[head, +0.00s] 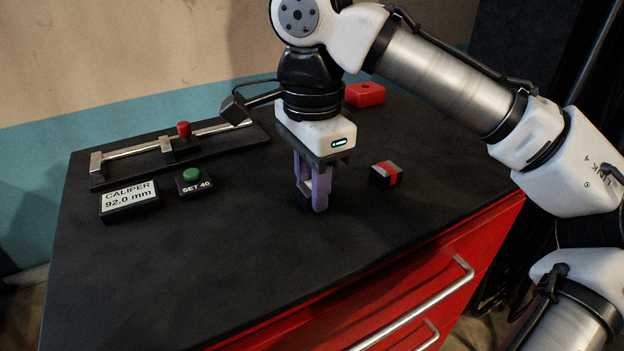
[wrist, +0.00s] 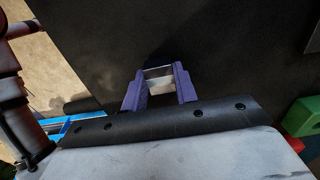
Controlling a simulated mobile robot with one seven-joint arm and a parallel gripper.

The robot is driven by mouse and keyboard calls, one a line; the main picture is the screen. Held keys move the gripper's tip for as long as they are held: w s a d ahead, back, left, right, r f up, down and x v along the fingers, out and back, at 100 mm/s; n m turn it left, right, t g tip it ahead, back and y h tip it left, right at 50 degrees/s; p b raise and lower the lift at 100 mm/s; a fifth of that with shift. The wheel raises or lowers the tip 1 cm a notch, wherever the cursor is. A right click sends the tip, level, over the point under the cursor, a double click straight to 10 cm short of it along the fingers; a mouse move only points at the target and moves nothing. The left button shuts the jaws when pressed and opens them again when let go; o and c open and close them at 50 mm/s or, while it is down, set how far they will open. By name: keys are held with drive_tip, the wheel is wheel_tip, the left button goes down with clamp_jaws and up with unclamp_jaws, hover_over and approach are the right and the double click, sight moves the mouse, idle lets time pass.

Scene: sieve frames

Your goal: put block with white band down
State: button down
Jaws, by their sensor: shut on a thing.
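My gripper (head: 312,204) points down over the middle of the black worktop, its purple fingers low and close to the surface. It is shut on the block with the white band, whose dark lower part (head: 304,198) shows between the fingers. In the wrist view the fingers (wrist: 159,88) hold the block on both sides, and its pale band (wrist: 159,73) shows between them. The rest of the block is hidden by the fingers. I cannot tell whether its underside touches the worktop.
A dark block with a red band (head: 387,173) lies just right of my gripper. A red block (head: 364,95) sits behind. At left are a slide rail (head: 140,151) with a red knob, a caliper display (head: 129,202) reading 92.0 mm, and a green button (head: 191,174). The front-left worktop (head: 170,270) is clear.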

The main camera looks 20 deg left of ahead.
drive_tip(key=shift+f, duration=0.2)
drive_tip(key=c, duration=1.1)
unclamp_jaws()
wheel_tip(320, 180, up, 13)
drive_tip(key=p, duration=0.1)
drive_tip(key=shift+f, duration=0.2)
